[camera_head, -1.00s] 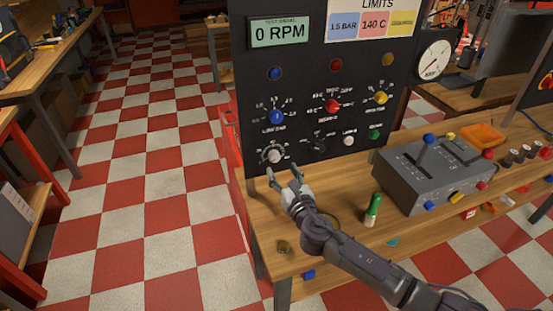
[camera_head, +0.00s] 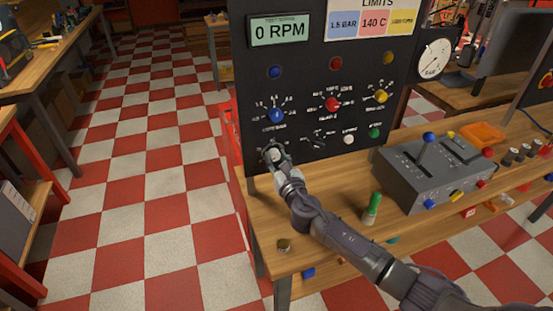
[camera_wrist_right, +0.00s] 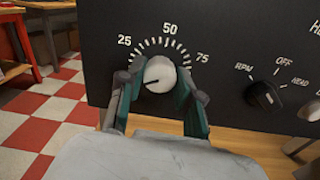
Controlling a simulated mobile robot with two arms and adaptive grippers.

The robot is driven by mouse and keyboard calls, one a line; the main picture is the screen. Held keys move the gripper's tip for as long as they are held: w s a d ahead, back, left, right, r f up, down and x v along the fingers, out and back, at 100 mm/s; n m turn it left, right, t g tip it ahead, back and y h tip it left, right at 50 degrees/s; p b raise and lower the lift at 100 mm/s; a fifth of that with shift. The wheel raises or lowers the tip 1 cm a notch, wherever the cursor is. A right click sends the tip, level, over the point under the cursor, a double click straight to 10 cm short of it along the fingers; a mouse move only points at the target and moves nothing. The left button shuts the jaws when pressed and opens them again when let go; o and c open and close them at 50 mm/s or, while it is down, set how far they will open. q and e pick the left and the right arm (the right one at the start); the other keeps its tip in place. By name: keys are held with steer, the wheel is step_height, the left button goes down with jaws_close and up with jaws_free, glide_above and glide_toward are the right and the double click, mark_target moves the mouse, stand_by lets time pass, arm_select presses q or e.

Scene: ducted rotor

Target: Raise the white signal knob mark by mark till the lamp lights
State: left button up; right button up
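The white signal knob (camera_wrist_right: 160,73) sits low on the dark panel, under a dial marked 25, 50 and 75. A dark pointer line on it points to the lower left. In the head view the knob (camera_head: 275,154) is partly covered by my right gripper. My right gripper (camera_wrist_right: 161,85) is open around the knob, one finger on each side; whether the pads touch it is unclear. Blue (camera_head: 275,72), red (camera_head: 336,64) and yellow (camera_head: 389,58) round lamps on the panel look unlit; which is the task's lamp I cannot tell. My left gripper is not in view.
Blue, red and yellow knobs sit above on the panel (camera_head: 300,95). A black selector knob (camera_wrist_right: 264,96) is to the right. The display (camera_head: 280,30) reads 0 RPM. A green bottle-like item (camera_head: 371,208) and a grey control box (camera_head: 430,175) stand on the bench (camera_head: 330,220).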

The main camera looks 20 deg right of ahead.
jaws_close()
steer(key=shift+f+m, duration=0.1)
steer(key=shift+m, duration=0.2)
steer(key=m+b, duration=0.1)
steer(key=m, duration=0.1)
steer(key=shift+m, duration=0.4)
steer(key=m+b, duration=0.1)
steer(key=m, duration=0.2)
steer(key=shift+m+b, duration=0.3)
steer(key=shift+m, duration=1.2)
steer(key=o, duration=0.9)
jaws_free()
